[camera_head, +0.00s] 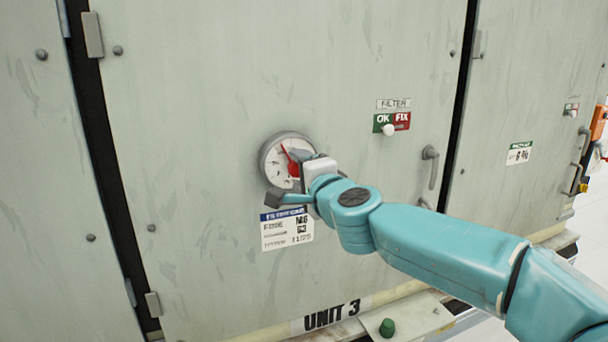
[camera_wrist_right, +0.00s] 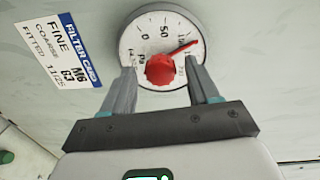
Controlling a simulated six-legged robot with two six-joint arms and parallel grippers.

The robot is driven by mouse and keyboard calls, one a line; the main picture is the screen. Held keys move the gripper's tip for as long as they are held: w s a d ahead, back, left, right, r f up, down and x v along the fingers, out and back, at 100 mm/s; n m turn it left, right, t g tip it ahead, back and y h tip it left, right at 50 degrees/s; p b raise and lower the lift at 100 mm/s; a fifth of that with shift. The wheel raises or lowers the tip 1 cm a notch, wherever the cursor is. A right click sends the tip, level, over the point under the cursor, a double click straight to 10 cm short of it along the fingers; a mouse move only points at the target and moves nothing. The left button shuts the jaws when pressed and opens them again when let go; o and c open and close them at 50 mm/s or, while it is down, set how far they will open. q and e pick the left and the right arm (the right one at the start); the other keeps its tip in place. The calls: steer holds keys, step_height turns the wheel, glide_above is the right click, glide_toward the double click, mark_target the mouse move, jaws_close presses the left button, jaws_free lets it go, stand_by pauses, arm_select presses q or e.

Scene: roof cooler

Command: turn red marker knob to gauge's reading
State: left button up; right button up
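The round gauge (camera_head: 270,160) with a grey rim and white dial is on the pale cabinet panel; it also shows in the right wrist view (camera_wrist_right: 133,40). The red marker knob (camera_wrist_right: 160,70) is at the dial's lower middle, its red pointer toward the upper right in that view. In the head view the red marker (camera_head: 287,156) points up and left. A separate gauge needle cannot be made out. My right gripper (camera_wrist_right: 160,76) has one finger on each side of the knob, with small gaps visible. My arm partly covers the dial in the head view. My left gripper is not in view.
A filter label (camera_head: 287,228) is below the gauge. To the right are an OK/FIX filter indicator (camera_head: 391,123) with a white knob and a door handle (camera_head: 431,166). A green knob (camera_head: 387,328) sits on the ledge below. The panel left of the gauge is clear.

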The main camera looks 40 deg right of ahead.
steer(key=p+v, duration=0.2)
steer(key=v, duration=1.4)
steer(key=shift+s+p, duration=0.15)
steer(key=shift+p, duration=0.25)
